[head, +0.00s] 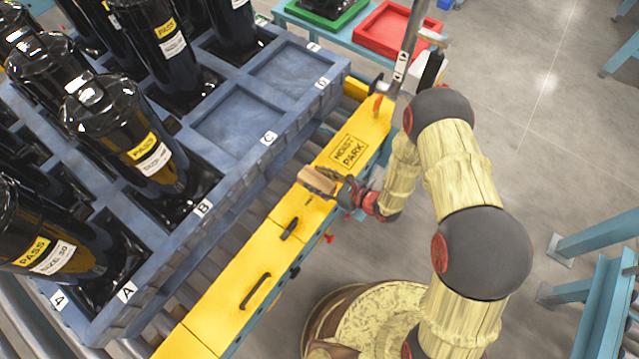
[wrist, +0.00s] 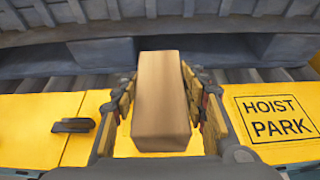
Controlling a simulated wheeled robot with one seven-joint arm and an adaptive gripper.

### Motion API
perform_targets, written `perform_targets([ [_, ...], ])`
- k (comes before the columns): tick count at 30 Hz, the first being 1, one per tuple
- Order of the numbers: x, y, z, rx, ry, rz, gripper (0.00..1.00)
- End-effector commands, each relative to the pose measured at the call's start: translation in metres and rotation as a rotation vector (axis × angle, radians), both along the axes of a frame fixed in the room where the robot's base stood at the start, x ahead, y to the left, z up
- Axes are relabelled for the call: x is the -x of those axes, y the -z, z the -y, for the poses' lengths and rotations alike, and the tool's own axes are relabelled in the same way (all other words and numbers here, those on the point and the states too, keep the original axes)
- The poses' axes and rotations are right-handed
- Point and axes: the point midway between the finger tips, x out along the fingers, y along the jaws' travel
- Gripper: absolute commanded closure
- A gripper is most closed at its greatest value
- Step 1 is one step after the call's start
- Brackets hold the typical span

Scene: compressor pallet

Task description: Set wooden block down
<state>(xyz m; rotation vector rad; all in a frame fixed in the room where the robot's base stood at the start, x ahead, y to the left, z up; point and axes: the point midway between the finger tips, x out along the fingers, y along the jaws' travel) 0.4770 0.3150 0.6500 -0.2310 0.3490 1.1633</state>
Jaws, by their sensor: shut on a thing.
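The wooden block (wrist: 161,103) is a plain tan-brown bar, seen in the wrist view between the two fingers. It also shows in the head view (head: 318,181), at the edge of the yellow beam. My gripper (head: 328,184) is shut on the block, with a finger on each side of it in the wrist view (wrist: 161,108). The block is over the yellow beam (head: 290,205), left of the HOIST PARK marking (wrist: 275,115) in the wrist view. I cannot tell whether its underside touches the beam.
A blue pallet (head: 235,180) with lettered pockets and several black compressors stands just behind the beam. Pockets C (head: 236,122) and D (head: 292,75) are empty. Black handles (head: 256,291) stick up from the beam. A red tray (head: 385,30) lies at the back.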

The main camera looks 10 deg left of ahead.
Motion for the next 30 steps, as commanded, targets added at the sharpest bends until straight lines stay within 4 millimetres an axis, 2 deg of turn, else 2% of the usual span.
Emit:
perform_targets([
  [1, -0.006, 0.009, 0.000, -0.001, 0.001, 0.001, 0.88],
  [12, -0.027, 0.032, 0.000, -0.001, 0.001, 0.002, 0.88],
  [15, -0.024, 0.050, 0.000, -0.001, 0.000, 0.000, 0.88],
  [18, -0.025, 0.060, 0.000, -0.001, 0.001, 0.001, 0.88],
  [29, -0.025, 0.061, 0.000, -0.001, 0.001, 0.002, 0.88],
  [30, -0.025, 0.062, 0.000, -0.001, 0.001, 0.001, 0.56],
])
